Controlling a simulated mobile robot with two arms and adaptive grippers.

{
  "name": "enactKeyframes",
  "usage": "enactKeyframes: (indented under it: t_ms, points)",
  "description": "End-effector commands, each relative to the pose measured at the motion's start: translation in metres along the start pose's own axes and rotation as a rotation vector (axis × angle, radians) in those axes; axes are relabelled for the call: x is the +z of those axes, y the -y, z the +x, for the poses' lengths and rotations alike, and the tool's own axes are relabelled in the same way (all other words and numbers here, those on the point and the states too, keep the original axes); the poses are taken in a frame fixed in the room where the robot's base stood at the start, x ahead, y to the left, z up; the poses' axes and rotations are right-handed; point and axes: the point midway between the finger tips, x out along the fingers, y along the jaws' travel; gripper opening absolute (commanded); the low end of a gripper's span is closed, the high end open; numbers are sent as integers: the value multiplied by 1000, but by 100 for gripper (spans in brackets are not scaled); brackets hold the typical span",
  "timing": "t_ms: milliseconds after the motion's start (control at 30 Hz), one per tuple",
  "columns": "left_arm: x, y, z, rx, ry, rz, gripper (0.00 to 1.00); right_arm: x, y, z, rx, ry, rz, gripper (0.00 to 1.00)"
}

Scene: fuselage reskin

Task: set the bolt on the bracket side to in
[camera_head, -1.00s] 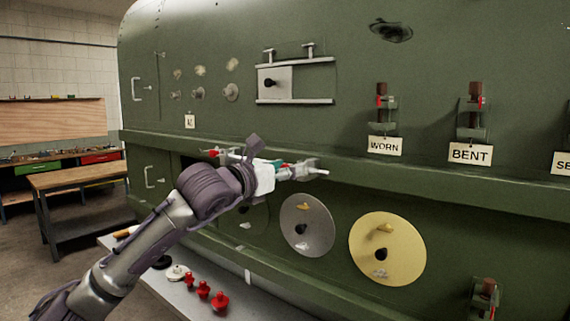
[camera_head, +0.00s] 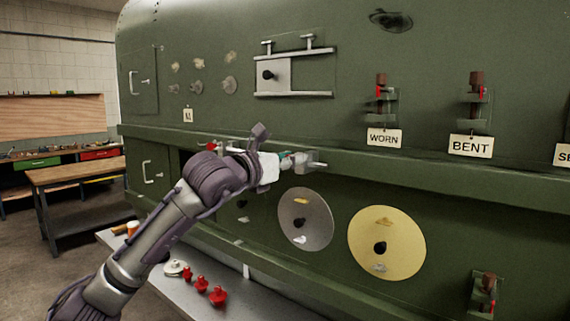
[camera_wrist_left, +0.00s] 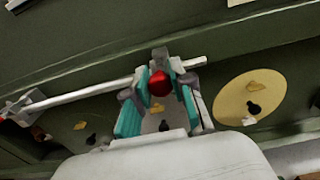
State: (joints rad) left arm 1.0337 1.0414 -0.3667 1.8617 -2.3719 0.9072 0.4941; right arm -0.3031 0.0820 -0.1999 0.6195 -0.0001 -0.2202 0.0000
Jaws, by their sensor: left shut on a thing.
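A grey bolt rod (camera_wrist_left: 85,92) runs across the green fuselage skin in the left wrist view, with a red ball knob (camera_wrist_left: 160,84) on it. My left gripper (camera_wrist_left: 158,98) has its teal pads on both sides of the knob and is shut on it. In the head view my left gripper (camera_head: 288,160) is at the ledge, beside a grey bracket (camera_head: 312,162). The gripper and wrist hide the knob and most of the rod there. A second red knob (camera_head: 212,146) shows at the left end of the ledge. My right gripper is not in view.
Below the ledge are a grey disc (camera_head: 305,219) and a yellow disc (camera_head: 387,245) with knobs. Tags WORN (camera_head: 384,138) and BENT (camera_head: 470,145) hang under red-handled clamps. A shelf (camera_head: 215,310) with red knobs stands low in front. A workbench (camera_head: 85,177) is at left.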

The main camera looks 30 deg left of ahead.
Motion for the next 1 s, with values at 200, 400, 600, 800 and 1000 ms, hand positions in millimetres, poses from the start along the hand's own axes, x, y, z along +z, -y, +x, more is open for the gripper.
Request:
enactKeyframes:
  t_ms: [200, 400, 600, 800, 1000]
  points:
    - [3, -1, 1, 1, 7, 1, 0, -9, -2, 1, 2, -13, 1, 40]
    - [3, -1, 1, 1, 6, 1, 48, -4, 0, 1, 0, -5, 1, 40]
    - [2, 0, 1, 1, 5, 1, 48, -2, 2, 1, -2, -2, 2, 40]
    - [2, -1, -6, 2, 5, 2, 48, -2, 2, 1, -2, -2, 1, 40]
    - [0, -2, -40, 4, 2, 6, 48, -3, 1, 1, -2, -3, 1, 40]
